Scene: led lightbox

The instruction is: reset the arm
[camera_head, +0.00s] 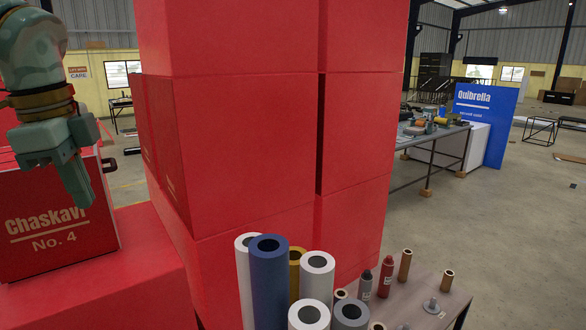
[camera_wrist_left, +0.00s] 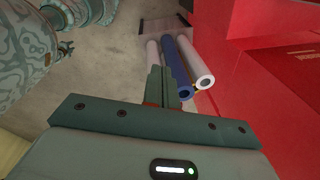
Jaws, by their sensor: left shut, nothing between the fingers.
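My left gripper (camera_head: 82,185) hangs at the left of the head view, fingers pointing down and held together with nothing between them. It is in front of a red box marked "Chaskavi No. 4" (camera_head: 60,222). In the left wrist view its closed fingers (camera_wrist_left: 162,82) point toward several upright rolls, among them a blue roll (camera_wrist_left: 172,62) and a white roll (camera_wrist_left: 196,64). The gripper is apart from the rolls. My right gripper does not show in either view.
Tall stacked red boxes (camera_head: 240,130) fill the middle. Several tubes, including a blue one (camera_head: 269,285), stand at the bottom centre beside a low table (camera_head: 425,285) with small bottles. A cluttered workbench (camera_head: 430,140) and a blue Quibrella panel (camera_head: 490,125) stand at right. Open floor (camera_head: 510,220) lies right.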

